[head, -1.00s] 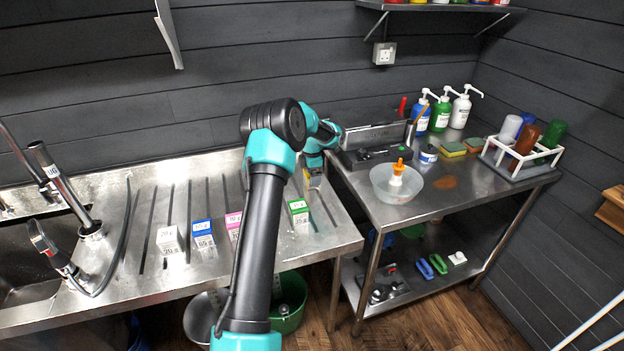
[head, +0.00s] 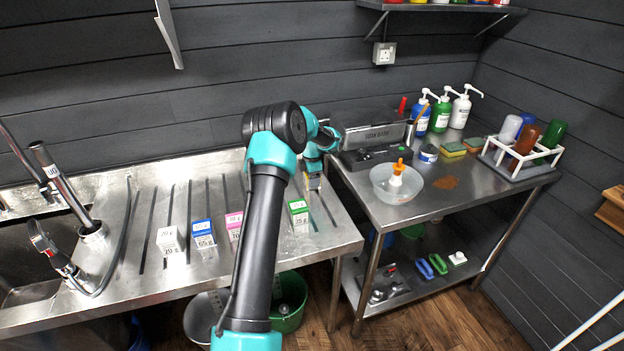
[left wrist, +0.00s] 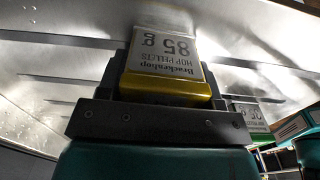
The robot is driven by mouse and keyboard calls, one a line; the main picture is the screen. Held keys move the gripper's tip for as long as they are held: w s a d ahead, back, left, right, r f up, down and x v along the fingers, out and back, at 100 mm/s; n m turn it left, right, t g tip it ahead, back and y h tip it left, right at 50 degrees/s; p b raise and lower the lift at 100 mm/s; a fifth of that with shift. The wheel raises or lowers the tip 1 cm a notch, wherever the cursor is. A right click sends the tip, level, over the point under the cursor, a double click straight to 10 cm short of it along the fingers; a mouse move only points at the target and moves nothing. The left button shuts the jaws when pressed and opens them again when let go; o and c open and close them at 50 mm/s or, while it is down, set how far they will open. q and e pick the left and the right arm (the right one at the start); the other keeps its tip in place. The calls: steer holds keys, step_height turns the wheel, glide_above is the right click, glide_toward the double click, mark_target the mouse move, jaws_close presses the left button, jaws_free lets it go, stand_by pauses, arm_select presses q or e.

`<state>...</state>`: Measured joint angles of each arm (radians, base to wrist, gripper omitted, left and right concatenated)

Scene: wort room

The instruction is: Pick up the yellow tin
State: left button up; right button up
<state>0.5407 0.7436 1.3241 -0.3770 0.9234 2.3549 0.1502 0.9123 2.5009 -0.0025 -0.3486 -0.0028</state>
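The yellow tin (left wrist: 165,75), with a grey label reading 85 g hop pellets, fills the space between the dark fingers of my left gripper (left wrist: 168,88) in the left wrist view. The fingers sit close against both its sides, and the gripper looks shut on it. In the head view my left gripper (head: 313,183) is at the right part of the steel drainer (head: 170,285), with the tin mostly hidden by it. I cannot tell whether the tin touches the drainer. My right gripper is not in view.
A green-topped box (head: 299,217) stands just left of and in front of the gripper. Pink (head: 234,224), blue (head: 203,234) and white (head: 169,241) boxes stand farther left. A steel table (head: 440,195) at the right bears a clear bowl (head: 382,190) and a black scale-like device (head: 374,155).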

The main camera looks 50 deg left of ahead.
arm_select(q)
steer(key=c, duration=0.5)
steer(key=shift+o, duration=0.2)
step_height(320, 180, up, 10)
steer(key=shift+r, duration=0.1)
stand_by(0.6)
